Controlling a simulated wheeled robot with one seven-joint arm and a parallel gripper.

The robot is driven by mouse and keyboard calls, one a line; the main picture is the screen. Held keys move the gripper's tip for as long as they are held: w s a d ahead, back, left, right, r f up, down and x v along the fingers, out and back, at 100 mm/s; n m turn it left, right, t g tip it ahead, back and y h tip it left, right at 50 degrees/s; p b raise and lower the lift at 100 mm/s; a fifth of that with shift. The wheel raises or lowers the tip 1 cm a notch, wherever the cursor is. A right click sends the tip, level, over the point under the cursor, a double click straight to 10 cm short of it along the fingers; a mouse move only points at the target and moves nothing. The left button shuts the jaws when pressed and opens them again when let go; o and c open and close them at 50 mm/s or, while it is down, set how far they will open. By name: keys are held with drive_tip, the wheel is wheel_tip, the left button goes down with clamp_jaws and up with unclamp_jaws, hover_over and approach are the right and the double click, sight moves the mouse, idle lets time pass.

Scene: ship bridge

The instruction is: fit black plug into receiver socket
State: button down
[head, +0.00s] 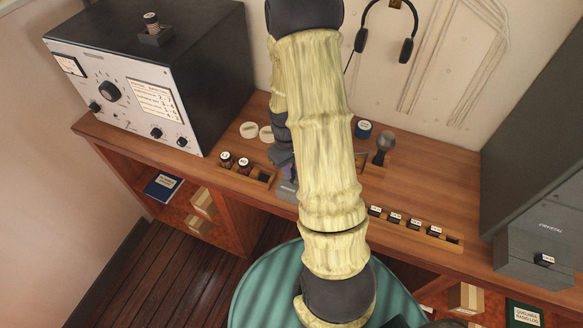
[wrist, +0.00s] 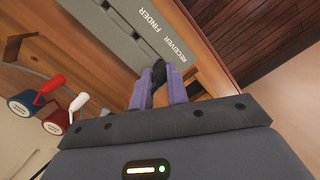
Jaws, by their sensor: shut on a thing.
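My gripper (wrist: 160,80) is shut on a small black plug (wrist: 159,72), which shows between its purple fingers in the wrist view. The plug is beside a grey strip (wrist: 122,38) lettered "FINDER" and "RECEIVER", near the "RECEIVER" end. The receiver socket's opening is hidden, and I cannot tell whether the plug touches it. In the head view my arm covers most of the gripper (head: 287,170); only a bit of purple finger and the grey strip's edge (head: 286,190) show at the desk's front.
A radio set (head: 125,100) stands on the desk at the left, a grey cabinet (head: 540,150) at the right. Wooden racks (head: 437,238) hold labelled pieces on both sides of my arm. Headphones (head: 385,30) hang behind.

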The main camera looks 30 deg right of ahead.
drive_tip(key=shift+f+b, duration=0.55)
drive_tip(key=shift+f, duration=0.5)
idle(2.8)
drive_tip(key=c, duration=1.3)
unclamp_jaws()
drive_tip(key=r+b, duration=0.1)
drive_tip(key=r, duration=0.4)
drive_tip(key=w+r, duration=0.1)
drive_tip(key=r, duration=0.5)
drive_tip(key=w+r+b, duration=0.1)
drive_tip(key=r, duration=0.5)
drive_tip(key=shift+a+r+b, duration=0.15)
drive_tip(key=shift+b, duration=0.15)
drive_tip(key=s+a+f+t, duration=0.1)
drive_tip(key=s+a, duration=0.1)
drive_tip(key=a, duration=0.2)
drive_tip(key=s+a+f+m+t, duration=0.1)
drive_tip(key=s+a, duration=0.2)
drive_tip(key=s+a+f+t, duration=0.1)
drive_tip(key=s+a+t, duration=0.1)
drive_tip(key=s+a, duration=0.1)
drive_tip(key=shift+s+a+f, duration=0.15)
drive_tip(key=shift+a+f, duration=0.05)
drive_tip(key=shift+a, duration=0.6)
